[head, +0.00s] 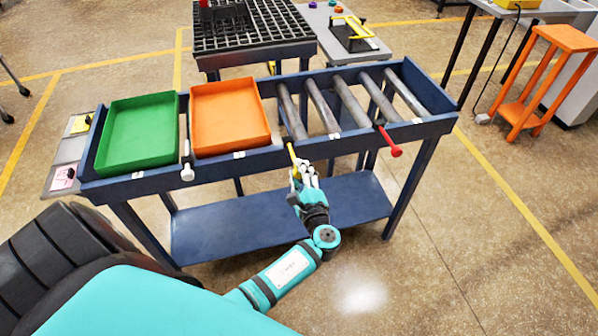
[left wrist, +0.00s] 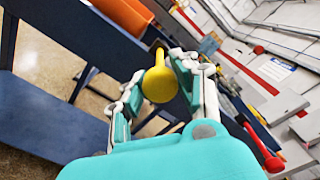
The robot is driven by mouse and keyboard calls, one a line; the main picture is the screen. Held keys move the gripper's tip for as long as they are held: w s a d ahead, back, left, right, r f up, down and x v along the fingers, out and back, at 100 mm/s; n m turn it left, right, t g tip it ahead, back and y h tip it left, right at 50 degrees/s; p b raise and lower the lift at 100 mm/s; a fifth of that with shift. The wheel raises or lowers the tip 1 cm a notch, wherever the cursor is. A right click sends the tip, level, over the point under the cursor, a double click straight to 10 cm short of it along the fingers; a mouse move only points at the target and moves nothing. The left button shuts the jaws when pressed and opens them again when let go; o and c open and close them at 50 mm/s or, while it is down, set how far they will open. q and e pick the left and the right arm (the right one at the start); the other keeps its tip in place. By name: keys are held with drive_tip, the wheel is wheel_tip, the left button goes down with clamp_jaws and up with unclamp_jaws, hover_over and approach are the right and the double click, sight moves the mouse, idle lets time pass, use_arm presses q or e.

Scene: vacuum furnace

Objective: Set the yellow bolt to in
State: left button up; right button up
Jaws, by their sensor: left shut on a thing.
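The yellow bolt (head: 291,151) sticks out of the front rail of the blue roller table, just right of the orange tray. Its round yellow knob (left wrist: 160,83) is large in the left wrist view, between the fingers. My left gripper (head: 300,170) is shut on the yellow bolt at its knob end, in front of the rail. The fingers hide most of the knob in the head view. How far the bolt goes into the rail is hard to tell. My right gripper is not in view.
The blue table (head: 265,158) carries a green tray (head: 138,165), an orange tray (head: 232,148) and several grey rollers (head: 349,100). A white bolt (head: 187,172) and a red bolt (head: 391,149) also stick out of its front. A lower shelf (head: 240,235) lies beneath.

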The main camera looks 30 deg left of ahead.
sight(292, 152)
use_arm(q)
clamp_jaws()
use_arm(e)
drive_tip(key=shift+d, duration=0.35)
use_arm(q)
drive_tip(key=b+x, duration=0.3)
drive_tip(key=x, duration=0.3)
drive_tip(key=shift+w+a+f, duration=0.15)
drive_tip(key=shift+w+a, duration=0.05)
drive_tip(key=shift+a, duration=0.05)
drive_tip(key=shift+w+a, duration=0.25)
drive_tip(key=shift+a, duration=0.05)
drive_tip(key=shift+r, duration=0.3)
drive_tip(key=o, duration=1)
unclamp_jaws()
drive_tip(key=shift+c, duration=0.2)
drive_tip(key=shift+f, duration=0.1)
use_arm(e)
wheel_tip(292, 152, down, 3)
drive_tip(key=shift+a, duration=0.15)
